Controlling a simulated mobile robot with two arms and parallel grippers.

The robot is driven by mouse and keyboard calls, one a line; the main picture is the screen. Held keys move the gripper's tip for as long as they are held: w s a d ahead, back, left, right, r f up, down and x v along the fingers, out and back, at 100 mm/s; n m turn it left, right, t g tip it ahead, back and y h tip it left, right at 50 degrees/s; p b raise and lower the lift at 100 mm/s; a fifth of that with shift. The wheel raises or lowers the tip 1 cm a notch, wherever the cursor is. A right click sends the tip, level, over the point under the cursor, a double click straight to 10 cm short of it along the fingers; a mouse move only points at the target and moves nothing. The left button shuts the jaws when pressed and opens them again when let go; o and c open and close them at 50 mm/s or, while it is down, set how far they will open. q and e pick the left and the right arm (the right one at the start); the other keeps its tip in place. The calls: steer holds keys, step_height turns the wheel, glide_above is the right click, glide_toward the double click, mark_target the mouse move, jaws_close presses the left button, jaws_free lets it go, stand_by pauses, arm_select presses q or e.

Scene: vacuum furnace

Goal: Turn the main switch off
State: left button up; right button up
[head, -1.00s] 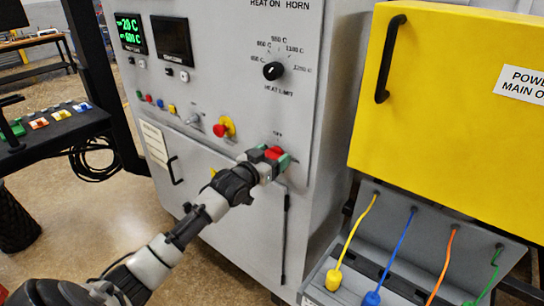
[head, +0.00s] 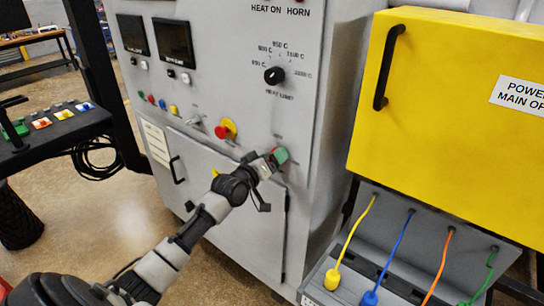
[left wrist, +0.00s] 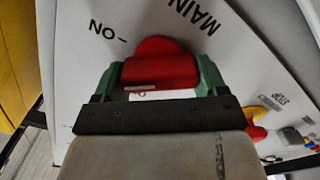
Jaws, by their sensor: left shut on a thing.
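The main switch is a red knob (left wrist: 160,66) on the grey furnace panel, seen in the left wrist view. The letters ON show beside it and MAIN above it. My left gripper (left wrist: 158,80) has its green fingers on either side of the knob and is shut on it. In the head view my left gripper (head: 277,158) is at the panel's lower right and mostly hides the switch. Both displays, the left one (head: 132,34) and the right one (head: 174,42), are dark. My right gripper is not in view.
A red and yellow stop button (head: 226,129) sits left of my gripper. A black heat limit dial (head: 274,75) is above. A yellow power box (head: 455,90) with a black handle stands at the right, over plugged coloured cables (head: 398,250).

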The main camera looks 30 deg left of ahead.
arm_select(q)
steer(key=n, duration=0.5)
steer(key=shift+a+f+n+p, duration=0.1)
steer(key=shift+a+n+p, duration=0.05)
steer(key=shift+n+p, duration=0.2)
steer(key=n, duration=0.4)
steer(key=shift+f+p, duration=0.15)
steer(key=shift+p, duration=0.2)
steer(key=shift+n, duration=0.25)
steer(key=o, duration=0.9)
steer(key=s, duration=0.3)
steer(key=s+b, duration=0.1)
steer(key=s, duration=0.3)
steer(key=s+a+b, duration=0.1)
steer(key=s, duration=0.2)
steer(key=shift+s+f, duration=0.1)
steer(key=shift+s, duration=0.25)
